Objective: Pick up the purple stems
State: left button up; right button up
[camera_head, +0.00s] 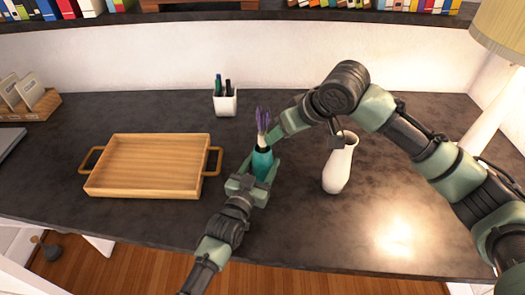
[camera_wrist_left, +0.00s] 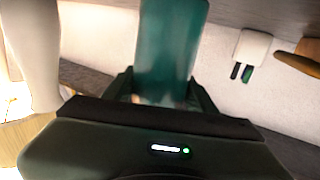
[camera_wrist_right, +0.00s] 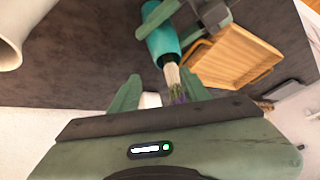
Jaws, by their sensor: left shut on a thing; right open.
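My right gripper (camera_head: 279,132) is open just right of the stems, at about the height of the vase's mouth. In the right wrist view, the pale stalks and purple tops (camera_wrist_right: 176,90) lie near the open fingers, toward the right finger. I cannot tell whether they are between them.
A white vase (camera_head: 339,165) stands close by on the right, below my right arm. A wooden tray (camera_head: 147,165) lies empty on the left. A white pen cup (camera_head: 225,104) stands behind, and a lamp (camera_head: 490,100) is at the right.

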aim_at(263, 150)
jog(key=w+d+f+t+y, duration=0.2)
jog(key=w+f+t+y, duration=0.15)
jog(key=t+y, duration=0.2)
jog(key=s+n+y, duration=0.4)
jog(key=s, duration=0.2)
jog(key=f+x, duration=0.1)
jog(key=x, duration=1)
jog(key=shift+w, duration=0.3)
jog(key=shift+a, duration=0.1)
jog(key=shift+c, duration=0.4)
grip_shut()
